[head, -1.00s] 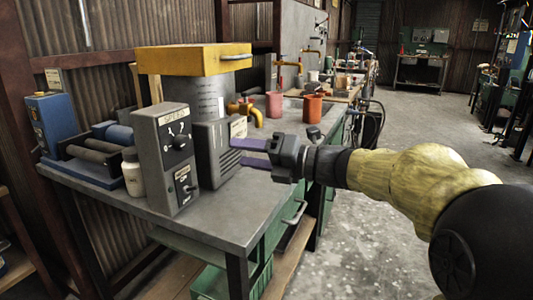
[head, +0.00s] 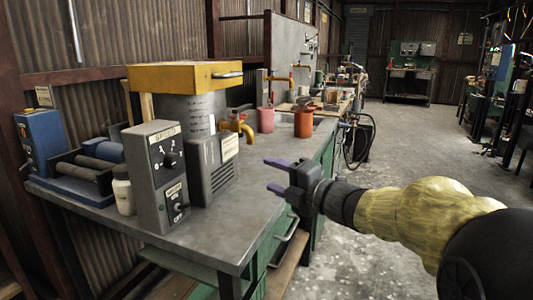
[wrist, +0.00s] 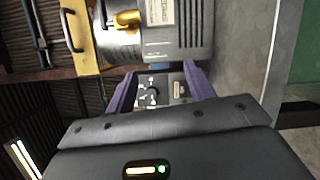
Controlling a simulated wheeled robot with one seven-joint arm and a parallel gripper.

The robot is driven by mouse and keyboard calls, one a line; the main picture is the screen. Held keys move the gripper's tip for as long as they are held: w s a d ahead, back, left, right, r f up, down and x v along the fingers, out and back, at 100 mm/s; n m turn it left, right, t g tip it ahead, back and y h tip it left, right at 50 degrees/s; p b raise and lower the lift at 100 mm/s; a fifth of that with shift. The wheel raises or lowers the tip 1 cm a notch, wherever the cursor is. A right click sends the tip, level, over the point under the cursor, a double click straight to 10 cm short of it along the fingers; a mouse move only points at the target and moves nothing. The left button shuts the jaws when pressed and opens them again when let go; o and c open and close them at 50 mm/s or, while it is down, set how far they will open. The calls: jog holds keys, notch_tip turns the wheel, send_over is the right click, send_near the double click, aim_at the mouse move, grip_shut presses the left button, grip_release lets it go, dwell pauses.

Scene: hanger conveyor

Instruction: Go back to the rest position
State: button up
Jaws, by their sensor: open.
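My gripper (head: 277,175) is open and empty in the head view, its two purple fingers pointing left over the right part of the workbench. It is to the right of the grey machine with the yellow top (head: 184,76) and apart from it. In the wrist view my gripper (wrist: 160,85) shows both fingers spread, with nothing between them. Beyond them is the grey control box (head: 161,175) with its dial and switch; it also shows in the wrist view (wrist: 153,88).
The grey workbench (head: 230,222) fills the left. A white bottle (head: 123,190) and a blue roller unit (head: 75,191) stand on it. A red cup (head: 303,123) and a pink cup (head: 266,119) stand farther back. The floor (head: 420,150) at right is open.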

jog(key=s+d+f+m+h, duration=0.2)
jog(key=d+f+m+h, duration=0.9)
jog(key=f+m, duration=0.6)
jog(key=s+d+f+m+g+h, duration=0.1)
jog(key=s+f+m+g, duration=0.45)
jog(key=s, duration=0.45)
jog(key=s+d+f+m+g+h, duration=0.1)
jog(key=s+f+m+g, duration=0.3)
jog(key=s+f+m, duration=0.4)
notch_tip(320, 180, up, 38)
jog(key=n+p, duration=0.1)
jog(key=p, duration=3.6)
jog(key=shift+s+d+f, duration=0.2)
jog(key=shift+s, duration=0.2)
